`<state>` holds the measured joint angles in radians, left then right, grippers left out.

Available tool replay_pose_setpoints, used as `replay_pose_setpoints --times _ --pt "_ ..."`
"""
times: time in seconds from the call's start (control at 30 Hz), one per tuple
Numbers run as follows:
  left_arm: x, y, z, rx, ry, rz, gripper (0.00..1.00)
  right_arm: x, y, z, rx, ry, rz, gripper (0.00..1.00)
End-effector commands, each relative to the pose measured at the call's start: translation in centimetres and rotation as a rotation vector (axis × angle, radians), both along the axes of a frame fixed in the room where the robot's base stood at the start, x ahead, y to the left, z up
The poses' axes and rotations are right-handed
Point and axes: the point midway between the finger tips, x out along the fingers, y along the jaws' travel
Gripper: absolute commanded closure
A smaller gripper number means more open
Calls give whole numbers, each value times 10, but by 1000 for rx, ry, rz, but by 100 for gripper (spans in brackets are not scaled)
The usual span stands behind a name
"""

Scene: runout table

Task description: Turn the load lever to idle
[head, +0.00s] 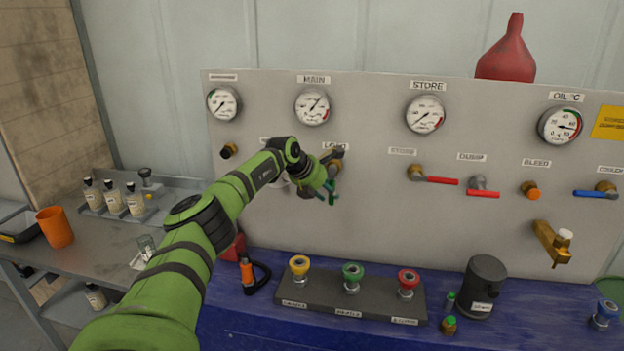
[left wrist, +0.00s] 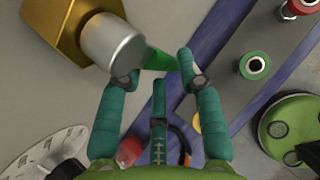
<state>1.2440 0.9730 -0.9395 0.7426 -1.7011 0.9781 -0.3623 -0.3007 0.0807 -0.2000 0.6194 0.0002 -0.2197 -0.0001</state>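The load lever valve (head: 335,163) is on the grey panel under the LOAD label, partly hidden by my left gripper (head: 327,190). In the left wrist view the valve shows as a brass body (left wrist: 65,30) with a round steel hub (left wrist: 113,42). A short green lever handle (left wrist: 158,61) reaches from the hub to the right. My left gripper (left wrist: 158,72) has its teal fingers spread, one on each side of the handle. The left finger overlaps the hub's edge and the right fingertip is close to the handle's end; contact is unclear. My right gripper is not in view.
Gauges line the panel above. Red-handled valves (head: 440,180) sit to the right, with free panel between. Below, a grey block (head: 330,297) with coloured knobs and a dark canister (head: 484,285) stand on the blue bench (head: 540,322). An orange cup (head: 55,227) is at the left.

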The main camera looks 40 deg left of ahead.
Motion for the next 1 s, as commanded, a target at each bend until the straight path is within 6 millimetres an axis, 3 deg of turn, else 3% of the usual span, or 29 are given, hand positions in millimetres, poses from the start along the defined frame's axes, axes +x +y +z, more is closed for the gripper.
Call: replay_pose_setpoints --times 0.5,1.0 --pt "-57 1 61 3 6 -1 64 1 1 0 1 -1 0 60" --pt "-66 0 70 1 7 -1 64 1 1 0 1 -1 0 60"
